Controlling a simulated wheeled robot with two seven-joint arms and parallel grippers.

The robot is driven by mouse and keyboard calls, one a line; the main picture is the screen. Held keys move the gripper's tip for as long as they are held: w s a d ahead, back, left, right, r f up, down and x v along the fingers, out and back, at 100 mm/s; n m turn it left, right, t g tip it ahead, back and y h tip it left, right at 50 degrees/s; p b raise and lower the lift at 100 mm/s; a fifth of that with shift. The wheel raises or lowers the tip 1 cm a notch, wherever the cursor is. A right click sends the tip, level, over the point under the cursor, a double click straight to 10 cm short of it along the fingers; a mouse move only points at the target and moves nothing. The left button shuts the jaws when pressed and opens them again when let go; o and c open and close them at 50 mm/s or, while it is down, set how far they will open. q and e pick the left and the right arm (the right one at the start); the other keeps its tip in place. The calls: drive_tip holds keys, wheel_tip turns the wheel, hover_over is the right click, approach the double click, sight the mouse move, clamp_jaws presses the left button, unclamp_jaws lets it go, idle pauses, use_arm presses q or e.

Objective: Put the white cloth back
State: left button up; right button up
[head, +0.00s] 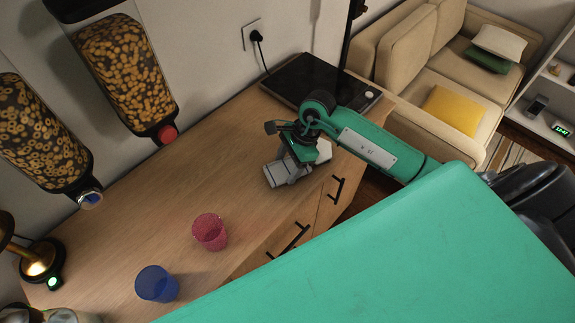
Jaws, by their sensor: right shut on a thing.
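My right gripper (284,174) is low over the wooden counter, near its front edge, with its arm coming in from the right. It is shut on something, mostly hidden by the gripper. A small white patch (324,150) shows just right of the gripper and looks like part of the white cloth; its full shape is hidden. My left gripper is not in view.
On the counter (190,180) stand a pink cup (210,232) and a blue cup (157,284). A black hob (318,82) lies at the far end. Two cereal dispensers (125,75) hang on the wall. A lamp (38,266) stands at left. The counter's middle is clear.

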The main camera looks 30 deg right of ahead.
drive_tip(key=shift+s+f, duration=0.1)
drive_tip(key=shift+f, duration=0.8)
drive_tip(key=o, duration=0.9)
drive_tip(key=shift+o, duration=0.2)
drive_tip(key=shift+r, duration=0.1)
drive_tip(key=shift+r, duration=0.2)
drive_tip(key=b+v, duration=0.2)
drive_tip(key=v, duration=0.9)
drive_tip(key=shift+d+r, duration=0.15)
drive_tip(key=shift+r, duration=0.2)
